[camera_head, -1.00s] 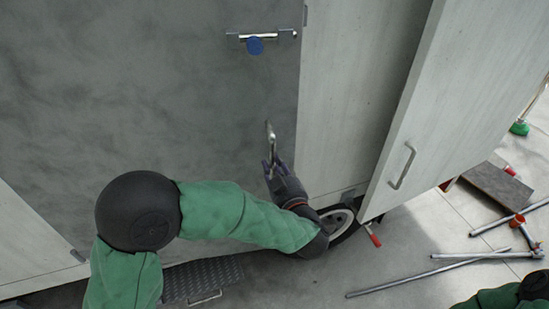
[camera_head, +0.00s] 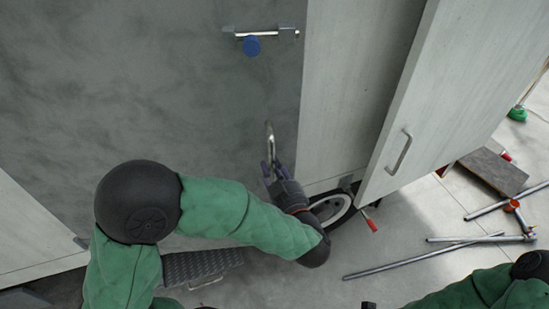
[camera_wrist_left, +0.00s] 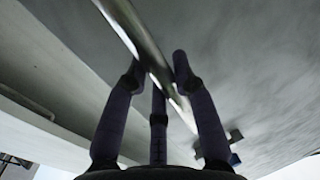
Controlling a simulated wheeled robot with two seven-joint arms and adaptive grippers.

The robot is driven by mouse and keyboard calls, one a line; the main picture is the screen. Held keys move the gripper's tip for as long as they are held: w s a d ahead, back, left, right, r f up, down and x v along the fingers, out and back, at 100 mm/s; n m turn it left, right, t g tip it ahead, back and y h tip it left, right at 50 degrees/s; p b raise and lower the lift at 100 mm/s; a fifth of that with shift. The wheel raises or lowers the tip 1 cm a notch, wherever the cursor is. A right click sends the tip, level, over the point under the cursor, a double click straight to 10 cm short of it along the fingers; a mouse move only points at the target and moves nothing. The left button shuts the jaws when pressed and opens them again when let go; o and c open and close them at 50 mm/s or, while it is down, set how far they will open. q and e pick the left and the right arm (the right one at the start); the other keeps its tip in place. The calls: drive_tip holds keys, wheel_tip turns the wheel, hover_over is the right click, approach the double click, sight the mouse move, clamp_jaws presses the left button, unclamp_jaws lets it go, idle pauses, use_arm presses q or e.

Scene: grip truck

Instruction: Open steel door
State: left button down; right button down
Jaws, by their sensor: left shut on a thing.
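The steel door (camera_head: 150,90) is the large grey panel filling the left and middle of the head view. Its metal bar handle (camera_head: 269,138) is near its right edge. A latch bolt (camera_head: 262,32) with a blue knob (camera_head: 251,46) sits higher up and looks horizontal. My left gripper (camera_head: 270,165) is shut on the handle's lower part. In the left wrist view its fingers (camera_wrist_left: 157,82) close around the shiny handle bar (camera_wrist_left: 150,60). My right gripper is out of the head view; only a green sleeve of that arm shows at bottom right.
A pale cabinet door (camera_head: 450,90) with a handle (camera_head: 402,153) stands open at right. A wheel (camera_head: 332,210) is below the pale panel. Metal pipes (camera_head: 420,256) and a brown board (camera_head: 494,172) lie on the floor. A dark tread step (camera_head: 200,265) is below the steel door.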

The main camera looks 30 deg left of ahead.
use_arm(q)
drive_tip(key=shift+s+d+r, duration=0.15)
drive_tip(key=shift+s, duration=0.3)
drive_tip(key=shift+s+d+r, duration=0.1)
drive_tip(key=shift+s+d, duration=0.05)
drive_tip(key=shift+s, duration=0.25)
drive_tip(key=s+d+p, duration=0.2)
drive_tip(key=s+d, duration=0.1)
drive_tip(key=s, duration=0.3)
drive_tip(key=shift+d+f, duration=0.1)
drive_tip(key=shift+p, duration=0.35)
drive_tip(key=s+d+p, duration=0.2)
drive_tip(key=s, duration=0.4)
drive_tip(key=shift+d, duration=0.3)
